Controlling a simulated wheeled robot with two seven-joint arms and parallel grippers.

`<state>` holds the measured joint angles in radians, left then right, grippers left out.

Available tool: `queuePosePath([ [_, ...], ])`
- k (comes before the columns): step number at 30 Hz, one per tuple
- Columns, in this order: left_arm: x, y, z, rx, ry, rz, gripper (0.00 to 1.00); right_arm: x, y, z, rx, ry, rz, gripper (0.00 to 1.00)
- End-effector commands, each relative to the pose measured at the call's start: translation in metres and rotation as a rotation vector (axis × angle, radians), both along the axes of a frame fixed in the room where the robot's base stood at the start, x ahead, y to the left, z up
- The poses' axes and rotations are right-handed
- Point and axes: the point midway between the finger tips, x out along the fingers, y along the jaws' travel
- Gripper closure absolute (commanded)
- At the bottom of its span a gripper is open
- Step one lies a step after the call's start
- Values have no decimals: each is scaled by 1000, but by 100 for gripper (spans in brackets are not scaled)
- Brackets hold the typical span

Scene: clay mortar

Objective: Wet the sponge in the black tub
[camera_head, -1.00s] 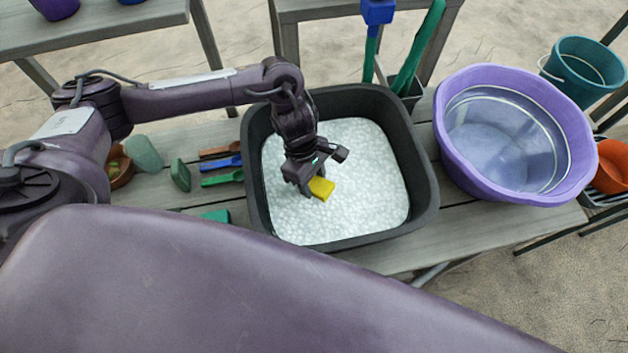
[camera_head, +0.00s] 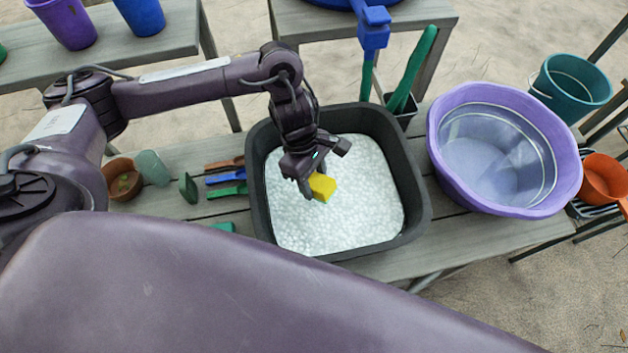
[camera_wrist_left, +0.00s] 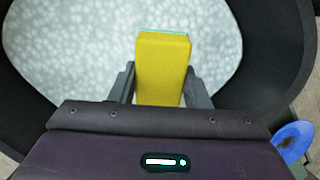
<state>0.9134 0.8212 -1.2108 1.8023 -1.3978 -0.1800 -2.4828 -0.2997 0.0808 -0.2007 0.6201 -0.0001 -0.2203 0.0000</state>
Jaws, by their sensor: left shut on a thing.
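The black tub (camera_head: 416,190) stands on the grey bench, with a pale, white-speckled surface filling its inside. My left gripper (camera_head: 314,190) is over the tub's middle, shut on the yellow sponge (camera_head: 324,186). In the left wrist view the sponge (camera_wrist_left: 161,70) sits upright between the two fingers, with a green layer along its far edge. Whether the sponge's lower end touches the surface below is hard to tell. My right gripper is not in view.
A purple basin (camera_head: 570,150) stands right of the tub. Small brown, blue and green tools (camera_head: 226,177) lie left of it, near a brown pot (camera_head: 122,180). Green-handled tools (camera_head: 412,70) stand in a dark holder behind the tub. A teal bucket (camera_head: 572,85) is at far right.

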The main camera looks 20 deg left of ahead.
Motion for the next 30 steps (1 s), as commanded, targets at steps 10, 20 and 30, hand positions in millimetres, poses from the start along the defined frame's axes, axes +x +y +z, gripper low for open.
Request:
queuePosePath([
  [10, 0, 0, 46, 0, -1, -1, 75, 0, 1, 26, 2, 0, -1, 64],
  [20, 0, 0, 78, 0, 0, 0, 75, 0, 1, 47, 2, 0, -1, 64],
  [30, 0, 0, 78, 0, 0, 0, 75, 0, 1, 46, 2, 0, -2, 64],
])
